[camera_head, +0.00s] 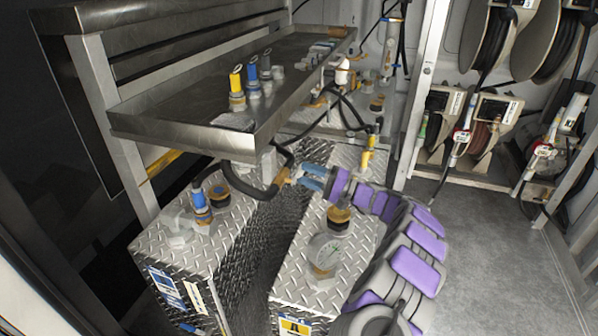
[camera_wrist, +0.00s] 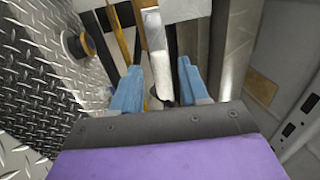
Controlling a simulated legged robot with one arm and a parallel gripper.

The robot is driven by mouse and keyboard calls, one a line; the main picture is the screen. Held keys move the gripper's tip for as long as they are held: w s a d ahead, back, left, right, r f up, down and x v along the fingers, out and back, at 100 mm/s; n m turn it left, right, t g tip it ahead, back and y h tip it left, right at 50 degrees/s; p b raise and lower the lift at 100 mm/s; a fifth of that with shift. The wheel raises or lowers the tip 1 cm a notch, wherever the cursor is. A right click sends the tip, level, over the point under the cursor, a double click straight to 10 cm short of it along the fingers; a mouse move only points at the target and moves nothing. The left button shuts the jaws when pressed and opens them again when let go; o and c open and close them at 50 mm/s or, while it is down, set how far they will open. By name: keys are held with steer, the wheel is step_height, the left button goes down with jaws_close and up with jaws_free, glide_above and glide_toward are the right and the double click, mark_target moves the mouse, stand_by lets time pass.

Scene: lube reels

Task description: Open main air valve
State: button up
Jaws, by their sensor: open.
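My gripper (camera_head: 302,177) has blue fingers and is stretched out under the front corner of the metal tray. A brass-coloured fitting (camera_head: 281,176) at the end of a thick black hose is just left of the fingertips in the head view. In the wrist view the fingers of my gripper (camera_wrist: 158,90) are apart, and a pale, narrow lever-like piece (camera_wrist: 157,72) shows between them, with no clear contact. I cannot tell for sure whether this piece is the main air valve's handle.
A steel tray (camera_head: 190,122) with yellow- and blue-topped fittings overhangs close above. Diamond-plate tanks (camera_head: 285,290) with caps and a gauge (camera_head: 325,253) stand below. Hose reels (camera_head: 490,125) hang at the right. Grey floor (camera_head: 490,250) at right is clear.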

steer(key=p+v, duration=0.2)
steer(key=v, duration=1.2)
steer(key=shift+s, duration=0.1)
